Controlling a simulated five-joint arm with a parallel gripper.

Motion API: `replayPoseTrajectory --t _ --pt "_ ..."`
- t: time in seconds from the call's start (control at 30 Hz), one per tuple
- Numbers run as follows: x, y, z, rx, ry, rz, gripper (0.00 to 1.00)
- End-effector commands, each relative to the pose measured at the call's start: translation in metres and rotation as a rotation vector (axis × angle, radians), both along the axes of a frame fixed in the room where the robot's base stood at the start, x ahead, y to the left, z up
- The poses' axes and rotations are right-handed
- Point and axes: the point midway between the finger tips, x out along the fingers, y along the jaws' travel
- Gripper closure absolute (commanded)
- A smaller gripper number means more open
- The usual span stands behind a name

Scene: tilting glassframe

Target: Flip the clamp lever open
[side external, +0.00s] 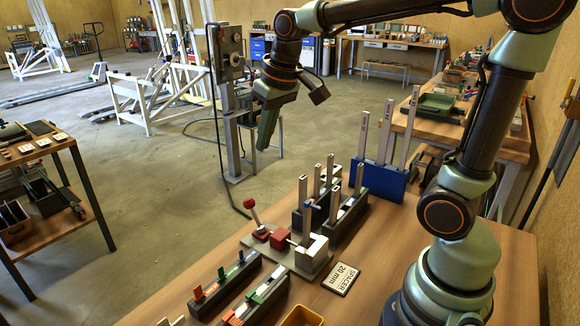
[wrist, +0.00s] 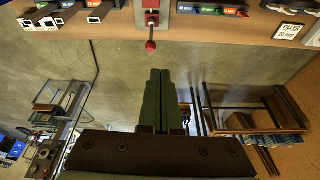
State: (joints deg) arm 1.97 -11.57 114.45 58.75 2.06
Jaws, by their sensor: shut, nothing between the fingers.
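The clamp lever (side external: 252,212) is a thin metal rod with a red ball knob, standing up and leaning slightly left from the clamp on a grey plate (side external: 313,266). A red block (side external: 280,239) and pale blocks sit beside it. In the wrist view the lever's red knob (wrist: 151,46) shows at top centre, just past my fingertips in the picture. My gripper (side external: 264,146) is shut and empty, pointing down, well above the knob and apart from it. Its green fingers (wrist: 152,72) lie together in the wrist view.
Dark racks with coloured spacers (side external: 238,284) stand in front of the clamp. Black holders with upright bars (side external: 345,215) and a blue block (side external: 380,181) stand behind it. Open floor lies beyond the table's left edge.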

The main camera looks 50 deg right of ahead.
Motion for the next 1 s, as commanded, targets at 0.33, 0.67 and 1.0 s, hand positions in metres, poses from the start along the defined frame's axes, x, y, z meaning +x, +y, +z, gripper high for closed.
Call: replayPoseTrajectory --t 0.33,0.67,1.0 --pt "0.068 -0.013 -0.024 0.012 0.116 -0.045 1.0" --pt "0.121 -0.026 -0.07 0.021 0.218 -0.087 1.0" --pt "0.144 -0.034 -0.104 0.027 0.272 -0.11 1.0"
